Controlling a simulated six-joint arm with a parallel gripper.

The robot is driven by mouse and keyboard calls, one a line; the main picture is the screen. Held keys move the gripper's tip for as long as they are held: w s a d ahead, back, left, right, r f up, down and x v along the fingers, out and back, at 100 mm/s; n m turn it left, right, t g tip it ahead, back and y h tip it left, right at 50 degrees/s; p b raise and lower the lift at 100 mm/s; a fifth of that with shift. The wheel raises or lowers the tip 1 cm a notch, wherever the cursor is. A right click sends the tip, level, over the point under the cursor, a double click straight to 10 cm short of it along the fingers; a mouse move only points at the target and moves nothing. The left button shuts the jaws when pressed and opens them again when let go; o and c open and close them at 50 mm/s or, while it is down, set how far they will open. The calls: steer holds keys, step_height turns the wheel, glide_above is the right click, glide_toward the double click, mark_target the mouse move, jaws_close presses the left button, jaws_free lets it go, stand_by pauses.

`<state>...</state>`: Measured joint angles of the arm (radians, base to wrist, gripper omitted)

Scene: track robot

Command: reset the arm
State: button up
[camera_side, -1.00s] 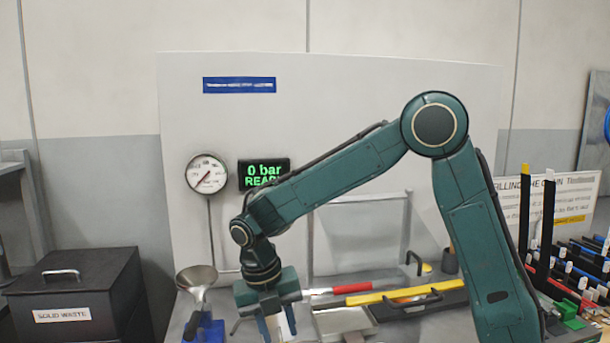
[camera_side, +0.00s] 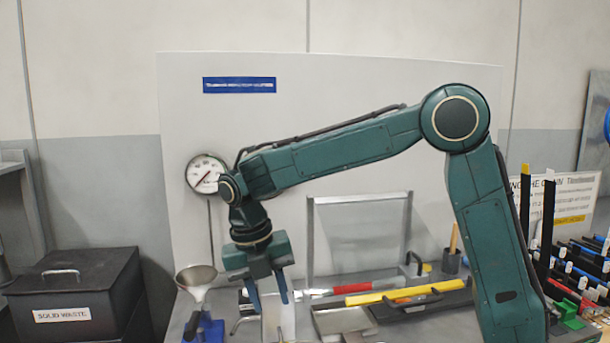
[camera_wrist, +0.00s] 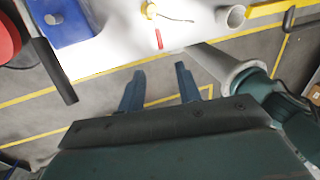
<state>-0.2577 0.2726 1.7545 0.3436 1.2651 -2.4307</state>
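My gripper (camera_side: 269,302) hangs from the green arm over the bench, pointing down. Its two blue fingers are spread apart. In the wrist view the gripper (camera_wrist: 160,88) shows a clear gap between the fingers with nothing held in it. A pale upright block (camera_side: 279,318) stands just below and behind the fingertips in the side view. I cannot tell whether the fingers touch it there.
A metal funnel (camera_side: 196,276) on a blue stand (camera_side: 205,332) is left of the gripper. A black solid waste bin (camera_side: 75,290) stands further left. Yellow and red bars (camera_side: 390,292), a metal tray (camera_side: 342,320) and a rack of dark parts (camera_side: 580,265) lie to the right. A gauge (camera_side: 205,174) is on the back panel.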

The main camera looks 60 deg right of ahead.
steer(key=s+d+r+m+t, duration=0.1)
steer(key=s+d+m+t, duration=0.1)
steer(key=s+m, duration=0.4)
steer(key=s+d+r+m+t+y, duration=0.1)
steer(key=s+d+r+m+t, duration=0.1)
steer(key=s+m, duration=0.5)
steer(key=s+d+r+m+t, duration=0.1)
steer(key=s+m+t, duration=0.2)
steer(key=s+m, duration=0.4)
steer(key=m, duration=0.7)
steer(key=shift+s+d+r+y, duration=0.15)
steer(key=shift+d+r+y, duration=0.15)
steer(key=shift+d, duration=0.1)
